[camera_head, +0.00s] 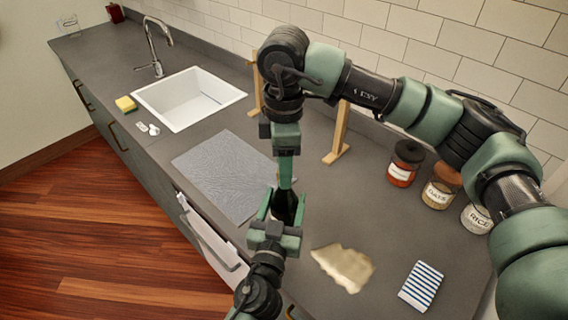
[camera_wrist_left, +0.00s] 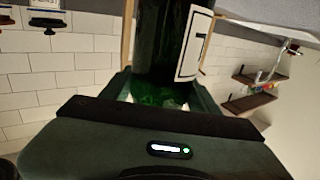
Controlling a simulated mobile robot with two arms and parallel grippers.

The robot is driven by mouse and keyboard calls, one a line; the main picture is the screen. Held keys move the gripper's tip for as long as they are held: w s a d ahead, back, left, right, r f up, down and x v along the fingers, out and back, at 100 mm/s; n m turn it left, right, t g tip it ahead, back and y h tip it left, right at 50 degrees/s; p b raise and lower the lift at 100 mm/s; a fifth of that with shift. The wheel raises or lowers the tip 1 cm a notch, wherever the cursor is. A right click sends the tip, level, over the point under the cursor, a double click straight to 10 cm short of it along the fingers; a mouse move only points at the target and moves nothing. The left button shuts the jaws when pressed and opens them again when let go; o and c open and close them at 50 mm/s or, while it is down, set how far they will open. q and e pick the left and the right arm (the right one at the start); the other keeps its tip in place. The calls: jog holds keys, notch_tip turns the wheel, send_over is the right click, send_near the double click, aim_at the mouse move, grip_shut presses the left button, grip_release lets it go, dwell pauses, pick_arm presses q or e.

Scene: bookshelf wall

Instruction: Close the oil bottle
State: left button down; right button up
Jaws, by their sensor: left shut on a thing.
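The oil bottle (camera_head: 285,207) is dark and stands roughly upright between the jaws of my left gripper (camera_head: 284,203). In the left wrist view the bottle (camera_wrist_left: 160,45) is dark green glass with a white label (camera_wrist_left: 194,45), and the fingers sit on both sides of it. My right gripper (camera_head: 286,172) comes down from above, with its fingers right over the bottle's top. The bottle's neck and any cap are hidden by these fingers. I cannot tell whether the right fingers are open or shut, or whether they touch the bottle.
A grey mat (camera_head: 225,172) lies left of the grippers, with a white sink (camera_head: 188,98) beyond it. A beige cloth (camera_head: 343,266) and a striped cloth (camera_head: 421,286) lie to the right. Jars (camera_head: 404,163) stand by the wall. A wooden stand (camera_head: 339,135) is behind my right arm.

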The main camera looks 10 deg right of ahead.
jog(key=shift+s+r, duration=0.1)
jog(key=shift+r, duration=2.15)
